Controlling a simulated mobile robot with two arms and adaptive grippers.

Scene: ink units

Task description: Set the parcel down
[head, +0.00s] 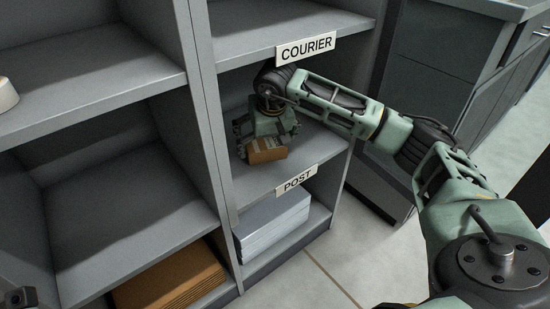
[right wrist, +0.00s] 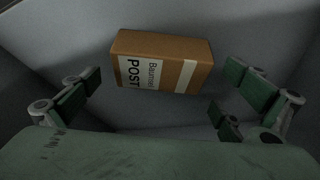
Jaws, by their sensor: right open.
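The parcel (head: 267,150) is a small brown cardboard box in the shelf bay above the POST sign (head: 297,179). In the right wrist view the parcel (right wrist: 165,62) shows a white label reading POST and a pale strip.
The COURIER sign (head: 305,48) is on the board above the bay. White paper stacks (head: 272,228) fill the bay below. Brown flat cardboard (head: 172,277) lies at lower left. An upright divider (head: 207,110) bounds the bay on the left. Bare board lies right of the parcel.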

